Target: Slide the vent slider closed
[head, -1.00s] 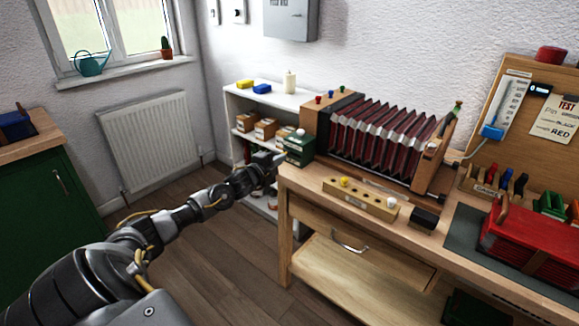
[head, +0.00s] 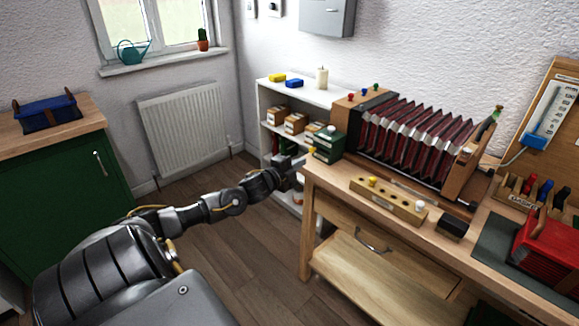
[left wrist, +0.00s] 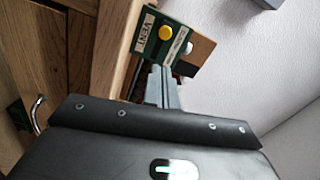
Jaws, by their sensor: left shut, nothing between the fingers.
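The green vent box (head: 328,147) stands at the left end of the workbench. In the left wrist view it carries a VENT label (left wrist: 145,35), a yellow knob (left wrist: 165,32) and a white knob (left wrist: 187,48). The yellow knob also shows in the head view (head: 311,150) at the box's left side. My left gripper (head: 299,161) is shut and empty, just left of the box. In the left wrist view its fingertips (left wrist: 161,69) point toward the labelled face, below the yellow knob. I cannot tell whether they touch the box. My right gripper is not in view.
A white shelf (head: 268,106) with small boxes stands behind my left gripper. Open floor lies left of the bench.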

